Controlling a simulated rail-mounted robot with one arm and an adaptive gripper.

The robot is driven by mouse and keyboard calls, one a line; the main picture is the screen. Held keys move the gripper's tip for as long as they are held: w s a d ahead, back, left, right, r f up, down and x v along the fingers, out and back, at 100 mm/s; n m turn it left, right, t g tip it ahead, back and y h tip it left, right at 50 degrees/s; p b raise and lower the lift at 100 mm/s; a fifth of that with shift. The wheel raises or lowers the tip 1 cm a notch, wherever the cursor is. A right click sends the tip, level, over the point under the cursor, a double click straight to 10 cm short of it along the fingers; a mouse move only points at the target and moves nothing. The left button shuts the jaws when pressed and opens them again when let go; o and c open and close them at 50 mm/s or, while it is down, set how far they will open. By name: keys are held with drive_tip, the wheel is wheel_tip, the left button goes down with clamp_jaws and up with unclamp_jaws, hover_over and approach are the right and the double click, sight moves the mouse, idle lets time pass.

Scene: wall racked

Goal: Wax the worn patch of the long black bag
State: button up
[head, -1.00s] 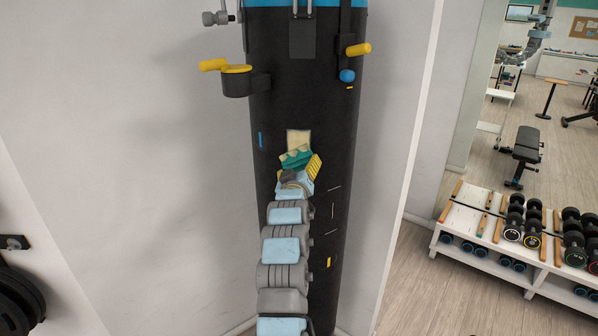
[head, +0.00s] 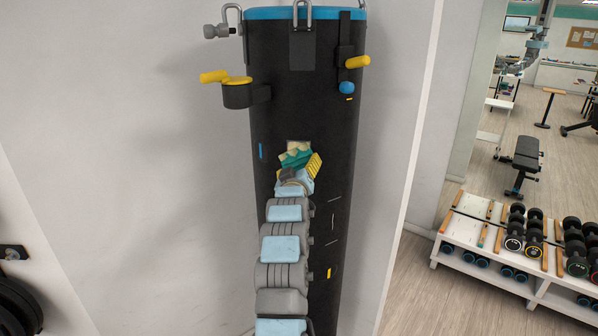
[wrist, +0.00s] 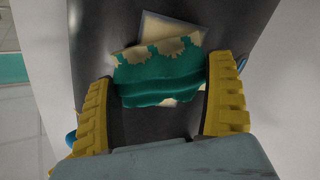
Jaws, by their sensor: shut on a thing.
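The long black bag (head: 300,112) stands upright against the wall, with a blue band at its top. A pale, squarish worn patch (head: 302,144) is on its front; it also shows in the wrist view (wrist: 165,27). My gripper (head: 299,168) has its yellow fingers on both sides of a green cloth-like piece with ragged cream edges (head: 296,158) and is shut on it. In the wrist view this green piece (wrist: 165,78) lies over the lower part of the patch; its upper part shows above. I cannot tell whether it presses on the bag.
A black cup with a yellow top (head: 237,95) sticks out at the bag's left. A yellow peg (head: 357,62) and a blue ball (head: 347,88) are at its upper right. A dumbbell rack (head: 490,245) stands at the right.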

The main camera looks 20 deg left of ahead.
sight(300, 149)
drive_tip(key=shift+r, duration=2.3)
drive_tip(key=shift+s, duration=0.1)
drive_tip(key=shift+f+b, duration=0.2)
drive_tip(key=shift+b, duration=0.15)
drive_tip(key=shift+f+b, duration=1.1)
drive_tip(key=shift+f, duration=1.85)
drive_tip(key=shift+f, duration=0.1)
wheel_tip(300, 149, down, 3)
drive_tip(key=shift+r+b, duration=0.1)
drive_tip(key=shift+b, duration=0.4)
